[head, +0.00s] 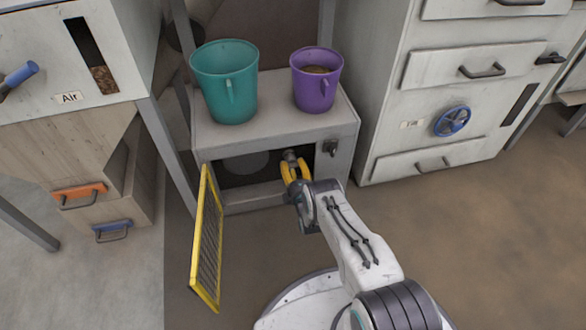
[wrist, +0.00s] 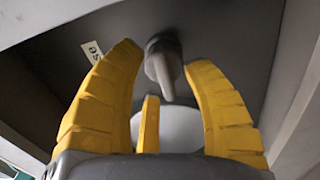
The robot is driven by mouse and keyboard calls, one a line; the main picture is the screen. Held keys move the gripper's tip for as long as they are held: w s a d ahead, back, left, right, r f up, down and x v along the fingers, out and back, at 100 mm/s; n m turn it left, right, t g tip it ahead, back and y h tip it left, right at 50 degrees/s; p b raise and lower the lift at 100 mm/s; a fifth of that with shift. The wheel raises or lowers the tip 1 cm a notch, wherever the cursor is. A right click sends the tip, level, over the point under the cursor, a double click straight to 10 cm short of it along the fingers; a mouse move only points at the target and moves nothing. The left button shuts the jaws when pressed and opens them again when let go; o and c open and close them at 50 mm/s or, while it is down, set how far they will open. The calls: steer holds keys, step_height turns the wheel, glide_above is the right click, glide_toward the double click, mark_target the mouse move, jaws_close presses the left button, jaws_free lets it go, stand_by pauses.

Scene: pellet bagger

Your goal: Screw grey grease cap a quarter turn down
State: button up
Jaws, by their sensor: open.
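The grey grease cap (head: 290,156) shows at the opening of the low grey cabinet, just beyond my gripper (head: 295,170). In the wrist view the cap (wrist: 161,62) is a rounded grey knob with a narrow wing pointing down toward me. My gripper (wrist: 165,58) is open there, with one yellow finger on the left of the cap and one on the right. Gaps show between the cap and both fingertips. A third yellow finger (wrist: 149,125) stands lower, in front of a pale round disc (wrist: 178,127).
A yellow-framed mesh door (head: 207,240) stands swung open left of the opening. A dark latch (head: 331,147) sits right of the opening. Floor is clear at the right.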

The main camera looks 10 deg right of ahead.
steer(key=shift+o, duration=0.3)
jaws_close()
stand_by(0.3)
